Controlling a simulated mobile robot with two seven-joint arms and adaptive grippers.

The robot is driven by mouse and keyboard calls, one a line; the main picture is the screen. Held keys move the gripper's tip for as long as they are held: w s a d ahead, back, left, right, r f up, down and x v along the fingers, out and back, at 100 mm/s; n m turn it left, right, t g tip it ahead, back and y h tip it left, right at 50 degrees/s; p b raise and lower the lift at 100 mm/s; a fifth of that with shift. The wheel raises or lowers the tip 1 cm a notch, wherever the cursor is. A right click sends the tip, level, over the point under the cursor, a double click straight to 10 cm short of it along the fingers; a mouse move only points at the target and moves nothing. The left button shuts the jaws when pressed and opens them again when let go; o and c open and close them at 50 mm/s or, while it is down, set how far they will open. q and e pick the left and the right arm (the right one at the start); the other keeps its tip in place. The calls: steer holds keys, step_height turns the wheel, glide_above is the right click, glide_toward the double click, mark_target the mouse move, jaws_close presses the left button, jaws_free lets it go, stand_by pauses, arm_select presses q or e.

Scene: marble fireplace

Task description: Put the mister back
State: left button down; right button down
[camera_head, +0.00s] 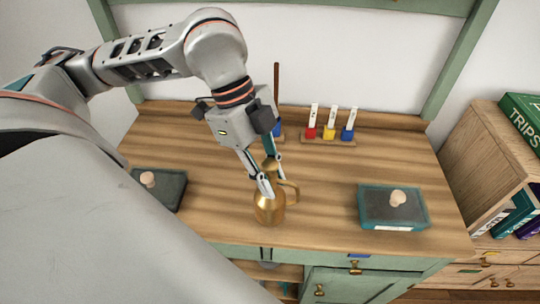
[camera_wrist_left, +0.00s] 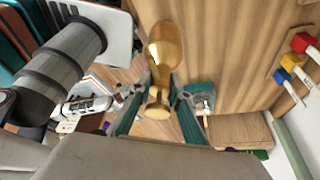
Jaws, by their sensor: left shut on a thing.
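The mister (camera_head: 268,208) is a shiny brass vessel with a side handle, upright at the front middle of the wooden worktop in the head view. My left gripper (camera_head: 270,180) comes down from above and is shut on its narrow upper part. In the left wrist view the mister (camera_wrist_left: 164,45) lies between the two fingers, its round top end nearest the camera. Whether its base touches the worktop is hard to tell. What looks like my right gripper (camera_wrist_left: 88,105) shows small at the left of the wrist view; its fingers are unclear.
A dark box with a knob (camera_head: 160,188) sits left on the worktop (camera_head: 320,180), and a teal one (camera_head: 393,209) sits right. A rack with red, yellow and blue labelled pieces (camera_head: 330,133) stands at the back. A bookshelf (camera_head: 485,150) borders the right. The worktop's middle right is clear.

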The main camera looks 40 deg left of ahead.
arm_select(q)
steer(key=shift+s+a+f+n, duration=0.15)
steer(key=shift+a+n, duration=0.15)
steer(key=shift+n, duration=0.3)
steer(key=shift+w+a+t, duration=0.2)
steer(key=shift+w+t, duration=0.05)
steer(key=shift+t, duration=0.05)
steer(key=w+a+f+b, duration=0.1)
steer(key=w+a, duration=0.3)
steer(key=w, duration=0.3)
steer(key=w+a+f, duration=0.2)
steer(key=w+a, duration=0.3)
steer(key=w, duration=0.3)
steer(key=shift+f+b, duration=0.25)
steer(key=shift+b, duration=0.15)
steer(key=c, duration=1.9)
jaws_free()
steer(key=shift+f, duration=0.15)
